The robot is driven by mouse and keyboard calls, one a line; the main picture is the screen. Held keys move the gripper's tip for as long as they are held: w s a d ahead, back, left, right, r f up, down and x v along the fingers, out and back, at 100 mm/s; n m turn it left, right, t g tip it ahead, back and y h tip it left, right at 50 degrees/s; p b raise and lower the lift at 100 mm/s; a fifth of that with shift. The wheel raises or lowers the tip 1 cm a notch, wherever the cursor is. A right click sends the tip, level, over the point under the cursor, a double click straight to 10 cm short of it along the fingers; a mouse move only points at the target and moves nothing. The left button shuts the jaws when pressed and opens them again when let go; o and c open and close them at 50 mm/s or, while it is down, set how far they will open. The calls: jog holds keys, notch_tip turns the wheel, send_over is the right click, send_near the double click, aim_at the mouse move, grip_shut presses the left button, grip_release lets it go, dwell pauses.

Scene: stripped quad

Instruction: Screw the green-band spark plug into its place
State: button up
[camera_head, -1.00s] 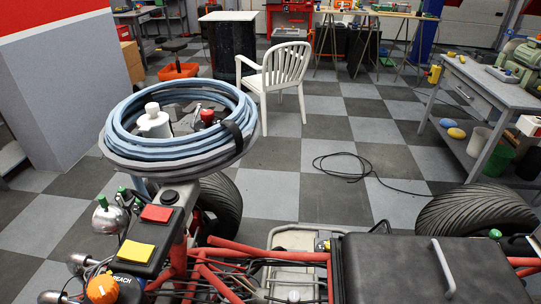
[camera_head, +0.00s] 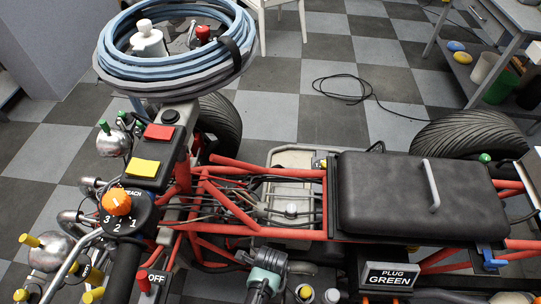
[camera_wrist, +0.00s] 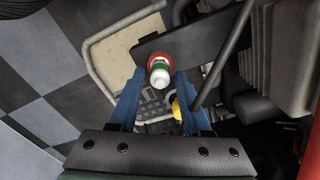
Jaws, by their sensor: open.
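In the wrist view my gripper (camera_wrist: 160,78) has two blue fingers spread apart. A yellow-topped piece (camera_wrist: 177,108) shows beside the right finger. In the head view a sign (camera_head: 389,277) reads "PLUG GREEN". I cannot make out my gripper in the head view.
The red-framed quad has a black seat (camera_head: 380,195), a coiled blue hose (camera_head: 112,70) and a REACH dial (camera_head: 118,202). In the wrist view a dark rod (camera_wrist: 225,55) slants close to the right finger.

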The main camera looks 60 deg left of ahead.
jog(key=n+p, duration=0.1)
jog(key=n, duration=0.3)
jog(key=shift+n, duration=0.4)
grip_shut()
jog(key=shift+m, duration=1.1)
jog(key=shift+m, duration=1)
